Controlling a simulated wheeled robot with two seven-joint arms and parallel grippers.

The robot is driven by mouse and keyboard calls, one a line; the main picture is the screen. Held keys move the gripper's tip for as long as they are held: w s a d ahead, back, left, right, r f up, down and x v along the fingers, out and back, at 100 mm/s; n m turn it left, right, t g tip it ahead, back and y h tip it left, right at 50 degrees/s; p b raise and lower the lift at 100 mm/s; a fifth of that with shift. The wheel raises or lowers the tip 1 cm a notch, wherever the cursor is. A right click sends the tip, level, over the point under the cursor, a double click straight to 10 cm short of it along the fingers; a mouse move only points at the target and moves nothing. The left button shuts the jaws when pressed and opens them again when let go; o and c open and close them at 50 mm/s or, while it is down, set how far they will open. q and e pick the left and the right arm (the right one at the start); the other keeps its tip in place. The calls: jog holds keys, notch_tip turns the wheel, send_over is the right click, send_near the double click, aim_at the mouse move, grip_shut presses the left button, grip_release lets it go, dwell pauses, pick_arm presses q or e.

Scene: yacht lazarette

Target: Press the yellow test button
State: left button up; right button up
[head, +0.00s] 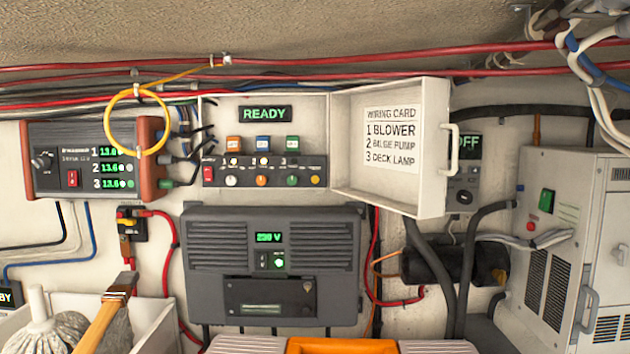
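A small round yellow button (315,181) sits at the right end of the lower row on a dark control strip (272,171). I cannot read a label on it. The strip is inside an open white wall box (322,110) under a lit READY display (265,114). Neither of my grippers is in view.
The box's open door (392,145) stands out to the right and carries a wiring card. A yellow cable loop (139,121) hangs left. A dark 230 V unit (275,264) is below. A white bin (155,325) with a mop (40,325) stands lower left.

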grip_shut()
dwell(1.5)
